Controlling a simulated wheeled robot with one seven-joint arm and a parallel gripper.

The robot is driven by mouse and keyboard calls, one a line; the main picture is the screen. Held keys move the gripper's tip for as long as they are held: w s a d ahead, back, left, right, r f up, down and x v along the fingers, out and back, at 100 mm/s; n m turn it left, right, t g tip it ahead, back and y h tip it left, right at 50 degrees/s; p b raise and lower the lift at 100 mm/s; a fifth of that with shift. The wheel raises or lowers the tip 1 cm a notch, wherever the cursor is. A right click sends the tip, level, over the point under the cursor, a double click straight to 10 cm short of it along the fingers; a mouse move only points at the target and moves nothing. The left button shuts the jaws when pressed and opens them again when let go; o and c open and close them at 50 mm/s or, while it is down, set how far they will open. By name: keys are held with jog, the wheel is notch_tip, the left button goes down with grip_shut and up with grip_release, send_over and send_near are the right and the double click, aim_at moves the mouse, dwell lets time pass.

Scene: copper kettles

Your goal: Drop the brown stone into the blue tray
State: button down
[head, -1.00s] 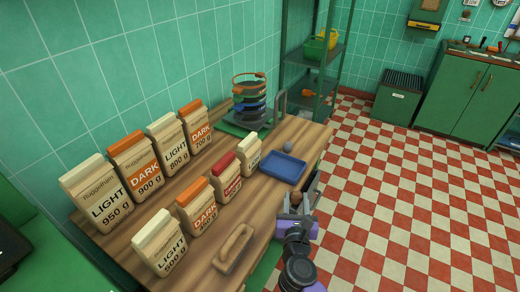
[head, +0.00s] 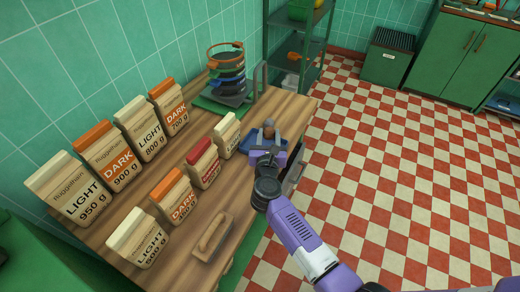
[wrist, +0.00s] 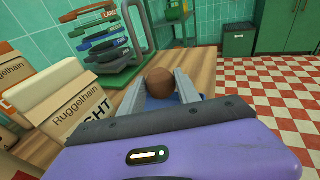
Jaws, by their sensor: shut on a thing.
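The brown stone (wrist: 160,81) is held between the two grey fingers of my gripper (wrist: 161,88) in the wrist view. In the head view, my gripper (head: 268,138) is shut on the stone (head: 269,132) over the blue tray (head: 248,142). The tray lies on the wooden worktop near its right edge. My gripper hides much of the tray in the head view. A little of its blue floor shows between the fingers in the wrist view (wrist: 158,102). The exact height of the stone above the tray is hard to tell.
Several paper bags, such as the small light one (head: 227,135), stand left of the tray. A wooden block with a handle (head: 213,237) lies nearer. A rack of coloured rings (head: 230,75) stands at the back. A grey round thing (head: 269,122) shows just behind the stone.

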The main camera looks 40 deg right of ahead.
aim_at(269, 144)
jog(key=shift+f+b, duration=1.55)
jog(key=shift+f, duration=0.45)
jog(key=c, duration=0.8)
grip_release()
jog(key=shift+o, duration=0.2)
jog(key=v, duration=0.8)
jog(key=shift+d, duration=0.1)
jog(key=shift+w, duration=0.1)
